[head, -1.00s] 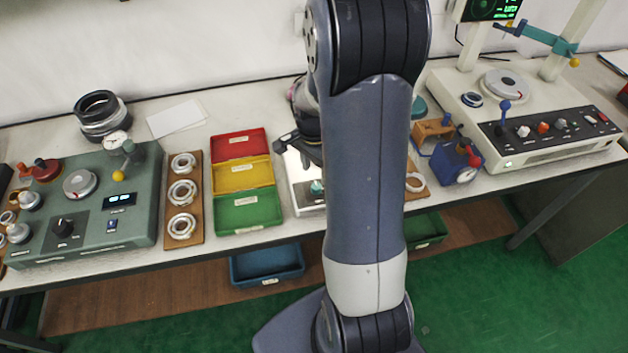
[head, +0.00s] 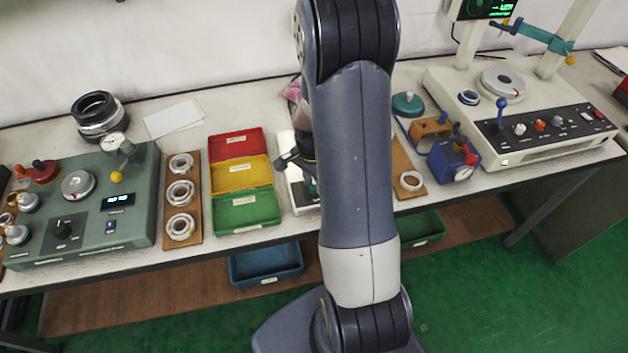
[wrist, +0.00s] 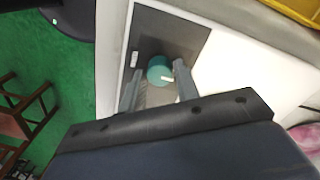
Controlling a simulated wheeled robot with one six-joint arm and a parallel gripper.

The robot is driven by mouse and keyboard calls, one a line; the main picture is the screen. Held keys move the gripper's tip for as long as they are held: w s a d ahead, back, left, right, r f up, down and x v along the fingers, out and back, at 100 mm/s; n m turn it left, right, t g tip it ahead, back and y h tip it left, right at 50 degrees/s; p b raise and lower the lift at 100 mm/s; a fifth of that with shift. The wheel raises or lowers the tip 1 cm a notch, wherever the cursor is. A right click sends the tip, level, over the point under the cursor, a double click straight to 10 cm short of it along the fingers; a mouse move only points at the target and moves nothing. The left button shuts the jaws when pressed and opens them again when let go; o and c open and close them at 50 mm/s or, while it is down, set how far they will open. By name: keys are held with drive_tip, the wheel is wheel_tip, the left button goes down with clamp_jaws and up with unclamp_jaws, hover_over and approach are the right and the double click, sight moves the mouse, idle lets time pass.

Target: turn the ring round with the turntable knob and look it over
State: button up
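In the wrist view my gripper (wrist: 157,76) is open, its two fingers apart. A round teal knob-like piece (wrist: 159,70) with a white mark shows between the fingertips; I see no firm contact, and the height gap is unclear. It sits on a dark square inside a white-rimmed unit (wrist: 121,70). In the head view this white unit (head: 297,200) is mostly behind my arm, and only part of my gripper (head: 290,160) shows. I cannot see a ring on that unit. Pale rings lie on the left wooden board (head: 198,211), and one ring (head: 411,181) is on the right board.
Red (head: 236,144), yellow (head: 240,175) and green (head: 244,210) trays stand left of the white unit. A green instrument (head: 140,200) is at far left. A blue device (head: 452,165) and a pale machine with a grey disc (head: 502,82) are at right.

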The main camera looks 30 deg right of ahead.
drive_tip(key=c, duration=0.6)
drive_tip(key=shift+o, duration=0.2)
drive_tip(key=shift+m+b, duration=0.3)
drive_tip(key=shift+m, duration=0.1)
drive_tip(key=shift+f+m+b, duration=0.1)
drive_tip(key=shift+m+b, duration=0.4)
drive_tip(key=shift+m, duration=0.5)
drive_tip(key=shift+m+b, duration=0.5)
drive_tip(key=shift+m, duration=1)
drive_tip(key=o, duration=1)
drive_tip(key=shift+r, duration=0.2)
